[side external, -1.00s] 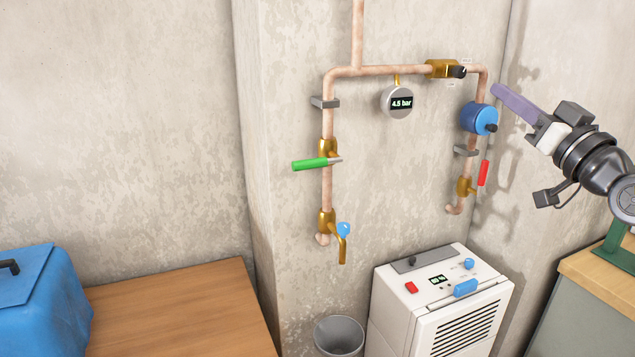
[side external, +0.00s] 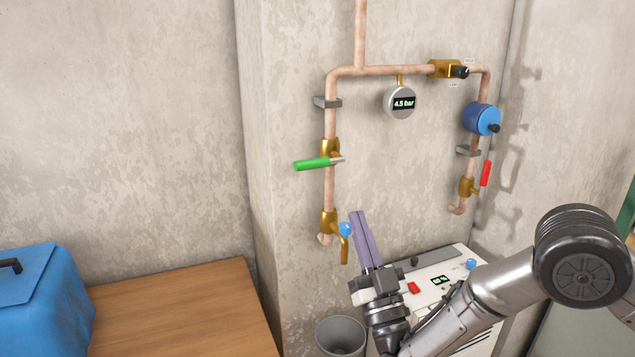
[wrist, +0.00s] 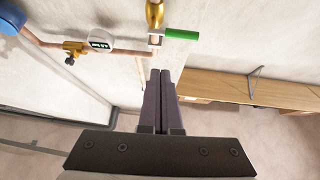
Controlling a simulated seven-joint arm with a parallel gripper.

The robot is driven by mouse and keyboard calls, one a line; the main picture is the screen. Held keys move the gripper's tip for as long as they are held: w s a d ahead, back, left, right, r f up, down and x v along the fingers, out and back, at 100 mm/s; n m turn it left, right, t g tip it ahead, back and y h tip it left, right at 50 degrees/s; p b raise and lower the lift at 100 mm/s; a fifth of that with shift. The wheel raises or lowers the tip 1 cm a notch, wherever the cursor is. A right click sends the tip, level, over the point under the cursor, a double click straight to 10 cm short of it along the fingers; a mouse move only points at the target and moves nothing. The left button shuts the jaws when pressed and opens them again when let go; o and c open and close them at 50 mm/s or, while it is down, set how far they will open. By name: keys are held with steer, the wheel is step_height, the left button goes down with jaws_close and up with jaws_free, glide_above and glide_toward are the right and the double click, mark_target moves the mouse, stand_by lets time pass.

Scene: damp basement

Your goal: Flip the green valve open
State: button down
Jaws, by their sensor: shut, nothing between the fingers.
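The green valve handle (side external: 312,164) sticks out to the left from a brass valve body (side external: 330,148) on the left vertical copper pipe. The handle lies nearly level, across the pipe. In the wrist view the green handle (wrist: 181,34) is at the top, beyond my fingertips. My gripper (side external: 359,213) is shut and empty, with its purple fingers pointing up. In the side view it is below and to the right of the green handle, close to the blue-knobbed tap. My gripper also shows in the wrist view (wrist: 160,72), apart from the handle.
A brass tap with a blue knob (side external: 345,229) is below the valve. A gauge (side external: 399,103) reads 4.5 bar. A red-handled valve (side external: 485,173) and blue unit (side external: 482,119) are at right. A white machine (side external: 440,290), grey bin (side external: 341,334) and wooden bench (side external: 190,310) stand below.

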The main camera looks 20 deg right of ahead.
mark_target(312, 168)
steer(key=a+f+y, duration=0.1)
steer(key=s+a+f+n+y, duration=0.1)
steer(key=a+f, duration=0.1)
steer(key=shift+a+f+n+g, duration=0.15)
steer(key=shift+f+n+g, duration=0.15)
steer(key=x, duration=1.4)
